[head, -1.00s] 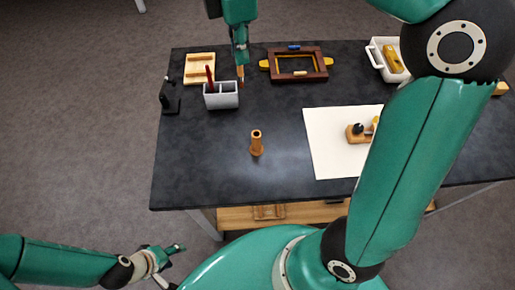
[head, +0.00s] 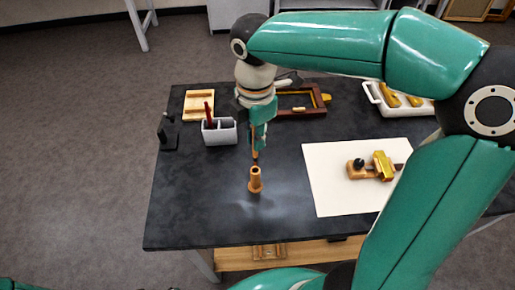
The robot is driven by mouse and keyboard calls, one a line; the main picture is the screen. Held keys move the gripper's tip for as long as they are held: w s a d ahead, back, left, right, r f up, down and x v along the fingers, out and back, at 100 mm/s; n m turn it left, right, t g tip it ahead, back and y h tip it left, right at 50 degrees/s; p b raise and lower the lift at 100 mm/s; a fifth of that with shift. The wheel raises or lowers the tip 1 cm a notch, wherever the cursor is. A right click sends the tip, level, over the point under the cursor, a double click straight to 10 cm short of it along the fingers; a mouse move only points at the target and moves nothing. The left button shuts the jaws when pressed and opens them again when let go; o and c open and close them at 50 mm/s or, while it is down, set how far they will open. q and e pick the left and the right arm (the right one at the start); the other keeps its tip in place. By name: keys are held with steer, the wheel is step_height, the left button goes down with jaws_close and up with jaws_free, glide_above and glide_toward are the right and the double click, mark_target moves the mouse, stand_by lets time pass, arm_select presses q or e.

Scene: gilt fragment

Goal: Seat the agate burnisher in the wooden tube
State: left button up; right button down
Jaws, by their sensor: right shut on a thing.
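The wooden tube (head: 255,183) stands upright on the dark table, left of the white sheet, its dark opening facing up. My right gripper (head: 256,146) is shut on the agate burnisher (head: 255,156), a thin brownish tool pointing down. Its lower end is just above or at the tube's mouth; I cannot tell whether it has entered. The gripper hides most of the burnisher. My left gripper is out of view.
A grey divided holder (head: 219,135) with a red-handled tool stands behind left. A black stand (head: 169,135) is at the left edge. A dark wooden frame (head: 318,101) and white tray (head: 415,109) lie behind. A wooden block sits on the white sheet (head: 345,200).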

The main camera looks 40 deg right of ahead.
mark_target(256, 159)
steer(key=shift+f, duration=2.4)
steer(key=shift+f, duration=0.2)
steer(key=c, duration=1.2)
jaws_free()
steer(key=shift+r, duration=0.1)
steer(key=shift+r, duration=0.15)
step_height(256, 159, up, 12)
